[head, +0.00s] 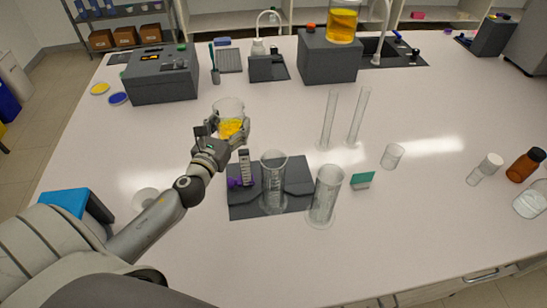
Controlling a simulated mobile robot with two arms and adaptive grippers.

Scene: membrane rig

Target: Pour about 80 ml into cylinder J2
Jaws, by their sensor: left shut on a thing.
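My left gripper (225,136) is shut on a clear glass beaker (229,106) with yellow liquid in its lower part. It holds the beaker roughly upright, behind and to the left of the cylinders. A wide clear cylinder (273,180) stands on the dark mat or rig base (241,208). Another wide clear cylinder (324,196) stands just right of it, by the mat's edge. Two slim clear cylinders (328,122) (358,117) stand farther back. All look empty. I cannot read any label, so I cannot tell which is J2. My right gripper is not in view.
A clear dish (146,200) is partly behind my left arm. A grey box (160,75) and a box bearing a yellow-filled vessel (342,24) stand at the back. The right middle is mostly clear.

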